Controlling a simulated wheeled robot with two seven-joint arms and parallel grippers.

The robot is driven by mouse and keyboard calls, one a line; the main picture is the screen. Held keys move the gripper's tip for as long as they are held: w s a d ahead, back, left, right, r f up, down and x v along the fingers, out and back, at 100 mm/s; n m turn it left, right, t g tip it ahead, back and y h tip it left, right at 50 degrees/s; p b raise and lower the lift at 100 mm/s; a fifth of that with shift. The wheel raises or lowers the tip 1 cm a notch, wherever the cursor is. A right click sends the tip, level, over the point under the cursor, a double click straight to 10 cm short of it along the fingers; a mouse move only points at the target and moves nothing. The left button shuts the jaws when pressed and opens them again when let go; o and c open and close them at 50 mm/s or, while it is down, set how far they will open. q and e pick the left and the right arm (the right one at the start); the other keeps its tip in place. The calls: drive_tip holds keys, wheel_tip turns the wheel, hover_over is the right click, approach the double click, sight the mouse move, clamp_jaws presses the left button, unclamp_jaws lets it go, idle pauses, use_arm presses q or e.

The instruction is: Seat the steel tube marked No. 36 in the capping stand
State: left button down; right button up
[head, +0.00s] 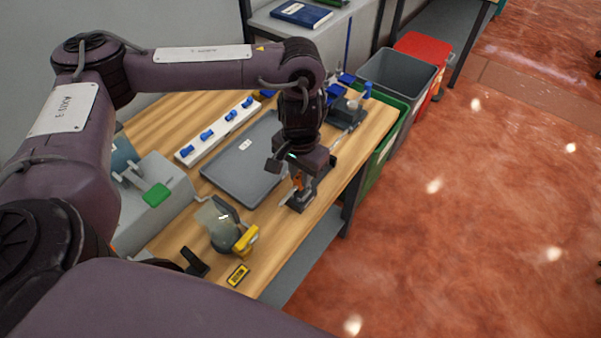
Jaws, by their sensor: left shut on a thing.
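My left gripper (298,171) points down near the right edge of the wooden bench and is shut on a slim thing, which I take to be the steel tube. The fingers hide most of it, a bit of orange shows there, and no number can be read. A small dark grey block (300,201), which looks like the capping stand, is right below the gripper. I cannot tell whether the held thing touches it or is down in it. My right gripper is not in view.
A grey tray (245,160) lies left of the gripper, with a white strip of blue pieces (217,132) behind it. A clear and yellow device (228,228) and a yellow label (238,275) are nearer. Grey (400,75) and red (423,48) bins stand beyond the bench.

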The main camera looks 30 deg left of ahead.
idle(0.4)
use_arm(q)
drive_tip(key=shift+f, duration=0.2)
drive_tip(key=shift+f, duration=0.25)
drive_tip(key=shift+f+b, duration=0.4)
drive_tip(key=shift+f, duration=0.1)
drive_tip(key=shift+f, duration=0.65)
idle(0.6)
drive_tip(key=c, duration=0.9)
unclamp_jaws()
drive_tip(key=shift+r, duration=0.1)
